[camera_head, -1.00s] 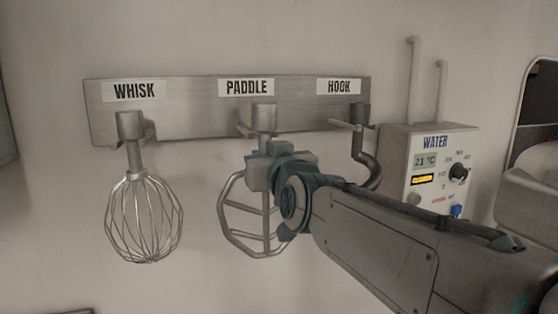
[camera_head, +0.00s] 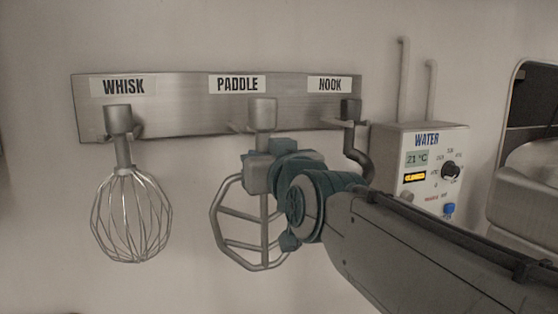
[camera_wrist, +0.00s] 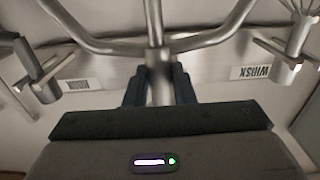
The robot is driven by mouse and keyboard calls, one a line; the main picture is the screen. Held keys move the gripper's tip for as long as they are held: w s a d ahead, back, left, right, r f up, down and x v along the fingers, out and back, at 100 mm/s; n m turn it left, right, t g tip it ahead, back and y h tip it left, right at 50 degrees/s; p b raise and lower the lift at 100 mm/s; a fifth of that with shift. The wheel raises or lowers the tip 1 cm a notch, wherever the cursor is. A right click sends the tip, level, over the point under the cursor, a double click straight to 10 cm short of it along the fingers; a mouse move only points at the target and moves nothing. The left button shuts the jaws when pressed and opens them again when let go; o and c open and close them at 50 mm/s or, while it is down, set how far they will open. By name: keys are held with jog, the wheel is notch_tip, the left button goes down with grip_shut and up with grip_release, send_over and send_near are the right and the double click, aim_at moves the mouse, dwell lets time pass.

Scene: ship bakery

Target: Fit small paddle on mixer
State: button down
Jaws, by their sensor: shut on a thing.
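The paddle (camera_head: 239,244) is a grey metal frame with crossbars, upright below the PADDLE label on the wall rack (camera_head: 180,88). My gripper (camera_head: 262,172) is shut on its shaft, just under the thick top collar (camera_head: 262,113). In the wrist view the shaft (camera_wrist: 157,35) stands between the two dark fingers (camera_wrist: 159,88). The collar is at the rack's peg; I cannot tell whether it still rests on it. The mixer is not clearly identifiable; a rounded metal body (camera_head: 530,185) shows at the right edge.
A whisk (camera_head: 131,215) hangs on the left, and a dark hook (camera_head: 357,150) hangs close on the right of my gripper. A water control box (camera_head: 420,160) with pipes (camera_head: 402,80) is on the wall further right.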

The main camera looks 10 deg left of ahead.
jog(key=shift+b+v, duration=0.6)
jog(key=shift+v, duration=0.8)
jog(key=shift+r, duration=0.1)
